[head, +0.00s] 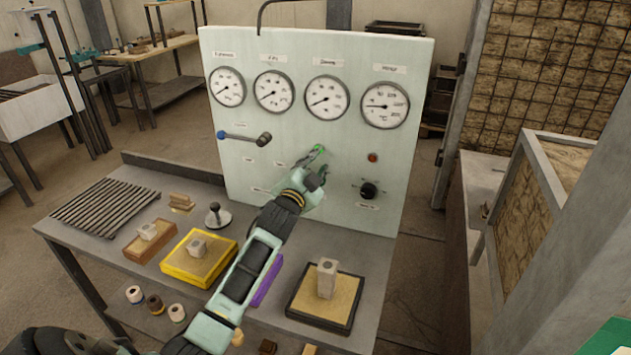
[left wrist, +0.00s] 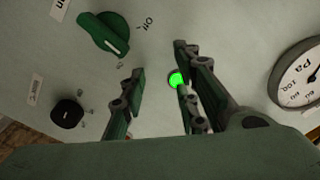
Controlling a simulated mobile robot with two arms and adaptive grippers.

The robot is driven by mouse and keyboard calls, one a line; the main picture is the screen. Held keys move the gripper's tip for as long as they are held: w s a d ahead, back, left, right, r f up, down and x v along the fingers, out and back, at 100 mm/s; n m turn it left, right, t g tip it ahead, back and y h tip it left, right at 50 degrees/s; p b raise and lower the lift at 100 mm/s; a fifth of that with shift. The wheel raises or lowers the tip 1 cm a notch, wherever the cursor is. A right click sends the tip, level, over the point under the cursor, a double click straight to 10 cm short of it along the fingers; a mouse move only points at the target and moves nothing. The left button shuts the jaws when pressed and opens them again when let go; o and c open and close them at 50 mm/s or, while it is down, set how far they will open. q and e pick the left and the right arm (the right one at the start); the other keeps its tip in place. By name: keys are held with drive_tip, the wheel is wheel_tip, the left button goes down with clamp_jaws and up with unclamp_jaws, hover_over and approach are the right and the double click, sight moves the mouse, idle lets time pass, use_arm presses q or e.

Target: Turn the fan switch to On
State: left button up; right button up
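The pale control panel (head: 240,185) stands upright at the back of the table. In the left wrist view a green rotary knob with a pale pointer line (left wrist: 104,34) sits on the panel beside a tilted short label; I cannot tell for sure that it is the fan switch. In the head view my gripper covers that area. My left gripper (head: 318,178) is close to the panel; in the left wrist view (left wrist: 158,66) its fingers are apart with nothing between them. The knob lies outside the fingers. A lit green lamp (left wrist: 177,80) is beside the right finger. My right gripper is not in view.
Several round gauges (head: 325,97) line the panel's top. A blue-tipped lever (head: 245,137) is left of my gripper; a red button (head: 373,157) and black knob (head: 369,190) are to the right. Sand trays (head: 345,322) and a round-handled stamp (head: 217,216) stand on the table.

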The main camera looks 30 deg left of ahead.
use_arm(q)
drive_tip(key=shift+r, duration=1.55)
drive_tip(key=shift+c, duration=0.5)
